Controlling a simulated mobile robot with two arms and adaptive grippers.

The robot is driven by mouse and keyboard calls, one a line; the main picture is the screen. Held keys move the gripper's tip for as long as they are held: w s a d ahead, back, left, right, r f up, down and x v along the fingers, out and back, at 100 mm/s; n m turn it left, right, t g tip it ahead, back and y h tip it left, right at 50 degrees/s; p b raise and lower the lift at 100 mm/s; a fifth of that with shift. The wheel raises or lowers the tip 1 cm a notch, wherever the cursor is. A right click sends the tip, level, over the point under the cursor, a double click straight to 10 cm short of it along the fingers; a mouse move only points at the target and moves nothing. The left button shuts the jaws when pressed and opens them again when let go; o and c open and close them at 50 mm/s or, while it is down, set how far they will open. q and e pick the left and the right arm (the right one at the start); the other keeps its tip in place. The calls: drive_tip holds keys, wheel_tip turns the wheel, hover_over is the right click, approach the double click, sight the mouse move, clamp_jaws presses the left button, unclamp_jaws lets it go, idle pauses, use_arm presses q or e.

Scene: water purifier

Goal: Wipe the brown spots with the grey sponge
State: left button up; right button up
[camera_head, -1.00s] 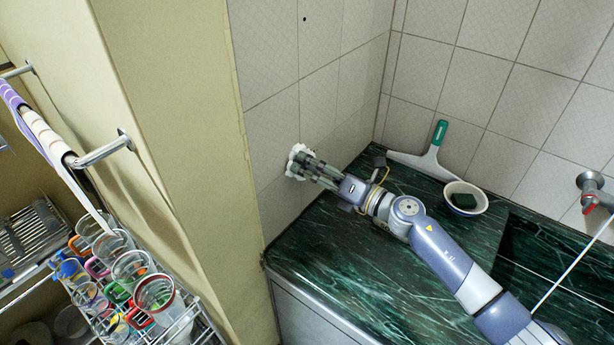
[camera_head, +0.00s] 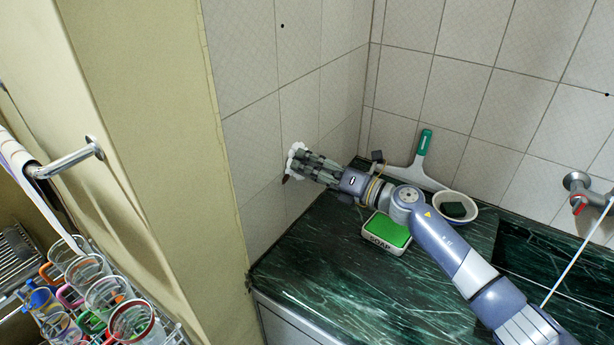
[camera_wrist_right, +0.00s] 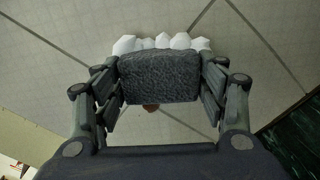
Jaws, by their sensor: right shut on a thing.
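My right gripper (camera_head: 303,166) is shut on the grey sponge, held up at the tiled wall on the left of the corner. In the right wrist view the grey sponge (camera_wrist_right: 160,78) sits between the fingers, with white foam (camera_wrist_right: 163,42) along its far edge. I cannot tell whether it presses on the tiles. A brown spot (camera_head: 286,179) shows on the wall just below the gripper; it also shows in the wrist view (camera_wrist_right: 151,107), partly hidden by the sponge. My left gripper is out of view.
A green-topped soap box (camera_head: 388,230) stands on the dark green counter (camera_head: 330,270), under my right arm. A bowl with a dark pad (camera_head: 456,207) and a green-handled squeegee (camera_head: 423,150) are near the back wall. Small dark dots (camera_head: 282,26) mark the tiles. Cups (camera_head: 90,300) stand lower left.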

drive_tip(key=shift+w+d+f+b, duration=0.1)
drive_tip(key=shift+w+d+b, duration=0.4)
drive_tip(key=shift+w, duration=0.2)
drive_tip(key=shift+w+d, duration=0.1)
drive_tip(key=shift+w, duration=0.1)
drive_tip(key=shift+s, duration=0.1)
